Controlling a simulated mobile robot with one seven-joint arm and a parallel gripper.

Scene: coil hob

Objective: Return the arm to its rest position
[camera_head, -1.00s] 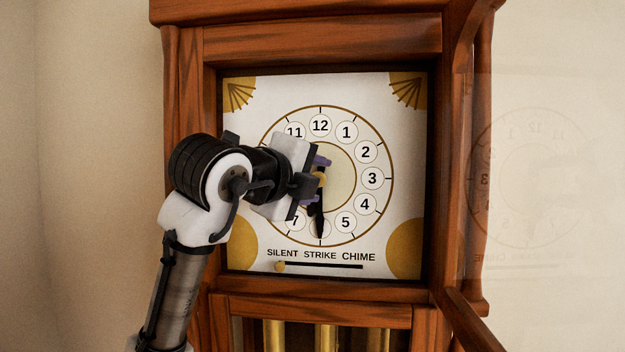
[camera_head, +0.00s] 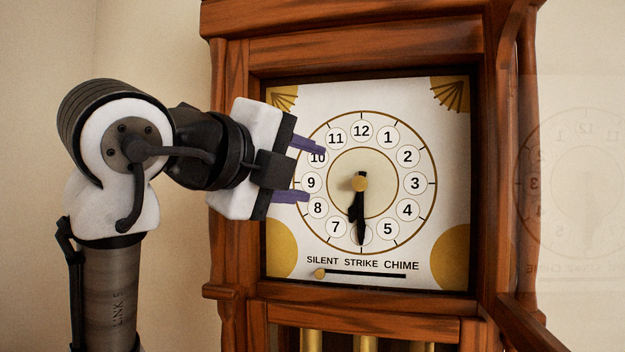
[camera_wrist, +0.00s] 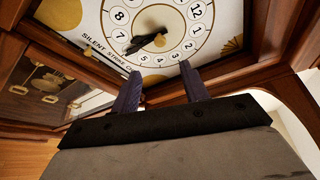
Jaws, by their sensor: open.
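My gripper (camera_head: 305,170) is open and empty, its two purple fingers spread in front of the left part of the clock face. The clock face (camera_head: 345,100) is white with gold corners and a ring of numbers. Its black hands (camera_head: 358,218) both point down near the 6, which they partly cover, around a brass hub (camera_head: 360,181). The fingers are apart from the hands. In the wrist view, my gripper (camera_wrist: 157,82) shows with both fingertips below the dial, and the black hands (camera_wrist: 144,42) lie beyond them.
The wooden clock case (camera_head: 370,45) surrounds the face. A glazed door (camera_head: 575,180) stands open at the right. A slider knob (camera_head: 319,273) sits at the SILENT end of its slot. Brass tubes (camera_head: 365,342) show below. Bare wall (camera_head: 150,50) lies at the left.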

